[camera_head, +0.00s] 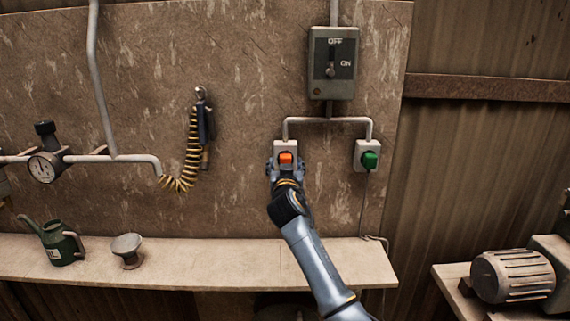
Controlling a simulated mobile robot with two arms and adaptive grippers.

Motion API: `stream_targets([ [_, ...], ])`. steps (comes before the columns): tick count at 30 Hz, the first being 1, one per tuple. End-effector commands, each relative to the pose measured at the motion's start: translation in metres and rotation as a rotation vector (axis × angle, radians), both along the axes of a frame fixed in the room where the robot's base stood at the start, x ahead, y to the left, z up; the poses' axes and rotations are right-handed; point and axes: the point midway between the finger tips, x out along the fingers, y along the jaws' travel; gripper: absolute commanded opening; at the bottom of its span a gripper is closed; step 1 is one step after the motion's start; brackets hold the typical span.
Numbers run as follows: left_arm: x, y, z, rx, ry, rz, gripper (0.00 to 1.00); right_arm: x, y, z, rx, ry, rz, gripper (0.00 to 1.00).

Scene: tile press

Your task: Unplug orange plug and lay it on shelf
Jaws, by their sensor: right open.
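The orange plug (286,158) sits in the left socket box (284,146) on the wall, below the switch box. My right gripper (286,164) is at the plug, with its open fingers on either side of it. Whether the fingers touch the plug cannot be told. The wrist hides the lower part of the socket box. The shelf (215,262) runs along the wall below, and my right arm crosses in front of it. My left gripper is out of view.
A green plug (370,160) sits in the right socket, with a cord hanging down. The switch box (333,62) is above. A watering can (62,242) and a small cup (127,249) stand on the shelf's left part. The shelf's middle is bare. A motor (512,276) is at right.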

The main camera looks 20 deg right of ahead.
Motion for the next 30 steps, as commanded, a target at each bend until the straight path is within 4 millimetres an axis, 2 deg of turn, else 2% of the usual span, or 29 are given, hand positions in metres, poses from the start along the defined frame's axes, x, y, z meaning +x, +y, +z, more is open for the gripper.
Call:
stream_targets([
  [6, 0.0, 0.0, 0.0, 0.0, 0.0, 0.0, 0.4, 0.0, 0.0, 0.001, 0.0, -0.001, 0.0, 0.58],
  [15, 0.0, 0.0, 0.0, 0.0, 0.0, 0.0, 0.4, 0.0, 0.0, 0.0, 0.0, 0.0, 0.0, 0.0],
  [30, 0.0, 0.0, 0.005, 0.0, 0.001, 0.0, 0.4, -0.011, 0.004, 0.001, 0.0, -0.001, 0.001, 0.0],
])
